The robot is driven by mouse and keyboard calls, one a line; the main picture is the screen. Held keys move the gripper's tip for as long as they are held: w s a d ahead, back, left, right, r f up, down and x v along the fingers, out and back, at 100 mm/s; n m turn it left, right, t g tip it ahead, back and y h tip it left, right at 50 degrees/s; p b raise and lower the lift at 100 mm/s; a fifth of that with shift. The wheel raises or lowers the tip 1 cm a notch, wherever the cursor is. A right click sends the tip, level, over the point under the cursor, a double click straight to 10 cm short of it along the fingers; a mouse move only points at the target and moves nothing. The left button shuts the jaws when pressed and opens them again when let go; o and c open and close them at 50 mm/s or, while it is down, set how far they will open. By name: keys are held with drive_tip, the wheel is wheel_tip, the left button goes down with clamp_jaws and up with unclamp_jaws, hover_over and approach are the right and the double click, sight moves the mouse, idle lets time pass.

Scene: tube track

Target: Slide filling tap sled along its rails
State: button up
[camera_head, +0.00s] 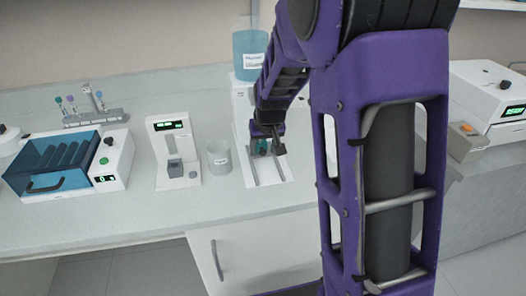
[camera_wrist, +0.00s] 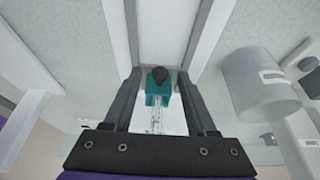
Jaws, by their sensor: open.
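The filling tap sled is a small teal block (camera_wrist: 158,98) with a dark round knob (camera_wrist: 160,74). In the head view the teal sled (camera_head: 261,147) is partly hidden by my gripper, near the back of the white rail base (camera_head: 267,172). My gripper (camera_wrist: 159,76) is open, with one finger on each side of the sled. Gaps show between the fingers and the block. My gripper is also at the sled in the head view (camera_head: 268,143). A clear tube-like part shows behind the block in the wrist view.
A beaker (camera_head: 219,157) stands just left of the rail base. Farther left are a white device with a green display (camera_head: 174,150) and a blue-lidded machine (camera_head: 60,165). A blue liquid container (camera_head: 250,52) stands above the back of the rails. The front rail stretch is clear.

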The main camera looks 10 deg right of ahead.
drive_tip(key=shift+c, duration=0.2)
clamp_jaws()
idle(1.3)
